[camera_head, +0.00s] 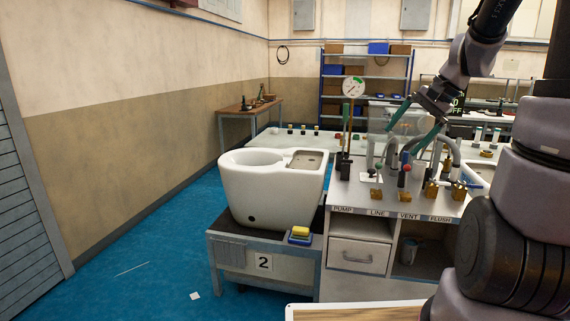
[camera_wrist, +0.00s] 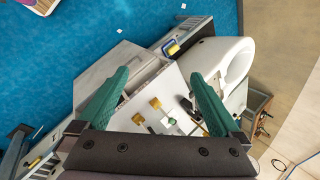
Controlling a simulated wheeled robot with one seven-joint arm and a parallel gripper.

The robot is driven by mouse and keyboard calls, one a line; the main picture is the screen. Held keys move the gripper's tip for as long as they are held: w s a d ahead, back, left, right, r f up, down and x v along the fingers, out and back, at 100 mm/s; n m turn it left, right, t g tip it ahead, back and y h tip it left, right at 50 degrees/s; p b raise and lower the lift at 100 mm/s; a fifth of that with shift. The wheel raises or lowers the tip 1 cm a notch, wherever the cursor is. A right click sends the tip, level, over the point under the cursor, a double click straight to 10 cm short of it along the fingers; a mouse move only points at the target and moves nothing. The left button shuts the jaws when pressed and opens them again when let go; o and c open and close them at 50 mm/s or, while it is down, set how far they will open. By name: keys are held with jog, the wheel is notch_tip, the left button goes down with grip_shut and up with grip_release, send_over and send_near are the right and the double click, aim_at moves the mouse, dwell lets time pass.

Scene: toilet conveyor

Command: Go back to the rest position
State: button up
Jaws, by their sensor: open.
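My gripper (camera_head: 420,127) is raised above the grey workbench with the levers. Its two green fingers are spread apart with nothing between them, as the wrist view also shows (camera_wrist: 158,95). The bench panel (camera_head: 350,194) carries labels reading PUMP, LINE, VENT and FLUSH, with levers and brass valve blocks on it. In the wrist view the brass fittings (camera_wrist: 155,103) lie below and between the fingers. My gripper appears apart from the levers, though in the head view its fingers overlap the fixtures.
A white toilet bowl (camera_head: 262,200) stands on a grey stand (camera_head: 228,252) marked 2. A yellow and blue sponge-like item (camera_head: 300,233) sits on the stand's edge. A drawer (camera_head: 358,255) is below the panel. Blue floor (camera_head: 140,260) at left is mostly clear.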

jog(key=s+a+r+n+t+h, duration=0.1)
jog(key=s+a+r+n, duration=0.1)
jog(key=s, duration=0.5)
jog(key=s+a+r+n+t+h, duration=0.1)
jog(key=s+a+r+n+t, duration=0.1)
jog(key=s+r, duration=0.5)
jog(key=shift+s+a+r+n+h, duration=0.2)
jog(key=shift+s+a+n+h, duration=0.2)
jog(key=shift+s+a+n, duration=0.45)
jog(key=shift+w+a, duration=0.1)
